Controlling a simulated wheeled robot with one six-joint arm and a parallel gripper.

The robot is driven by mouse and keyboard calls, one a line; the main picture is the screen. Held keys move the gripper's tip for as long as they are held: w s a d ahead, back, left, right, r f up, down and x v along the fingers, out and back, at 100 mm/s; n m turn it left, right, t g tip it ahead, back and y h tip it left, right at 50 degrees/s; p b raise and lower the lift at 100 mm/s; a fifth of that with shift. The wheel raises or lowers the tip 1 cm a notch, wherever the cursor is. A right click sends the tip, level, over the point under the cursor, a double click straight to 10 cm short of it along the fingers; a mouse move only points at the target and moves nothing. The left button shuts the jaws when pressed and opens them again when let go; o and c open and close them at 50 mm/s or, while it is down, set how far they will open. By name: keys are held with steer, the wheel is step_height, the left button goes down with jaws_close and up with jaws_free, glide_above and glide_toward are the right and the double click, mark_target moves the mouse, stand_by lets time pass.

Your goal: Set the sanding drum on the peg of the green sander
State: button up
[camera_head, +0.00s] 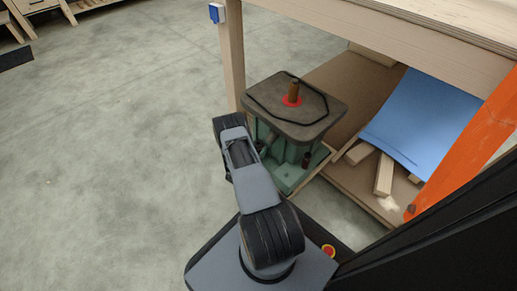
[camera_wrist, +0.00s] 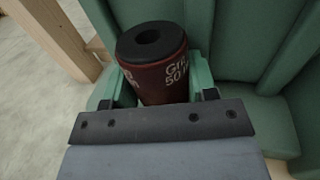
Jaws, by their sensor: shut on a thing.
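The green sander (camera_head: 290,172) stands under the workbench, with a dark grey table top (camera_head: 315,125). A brown peg (camera_head: 293,90) rises upright from a red ring in the middle of that top, with no drum around it. The sanding drum (camera_wrist: 152,78) is dark red-brown with pale lettering and a black end with a round hole, seen in the wrist view. My gripper (camera_wrist: 155,85) is shut on the drum, one finger on each side. Green sander body (camera_wrist: 235,40) lies close behind and right of it. The drum's lower end is hidden. In the head view my arm hides the gripper.
The workbench (camera_head: 400,35) overhangs the sander, with a wooden leg (camera_head: 233,60) at left. A blue sheet (camera_head: 425,115) and several wood blocks (camera_head: 384,174) lie on its lower shelf. An orange beam (camera_head: 470,145) slants at right. Open floor (camera_head: 110,160) is at left.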

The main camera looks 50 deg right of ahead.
steer(key=shift+f, duration=0.2)
steer(key=o, duration=1.1)
steer(key=shift+s+a+p, duration=0.4)
steer(key=shift+a+p, duration=0.35)
steer(key=shift+a, duration=1.5)
steer(key=shift+s+a+p, duration=0.45)
steer(key=shift+a+p, duration=0.25)
steer(key=shift+a, duration=1.6)
steer(key=shift+s+a+p, duration=0.4)
steer(key=shift+a+p, duration=0.35)
steer(key=shift+a, duration=1.5)
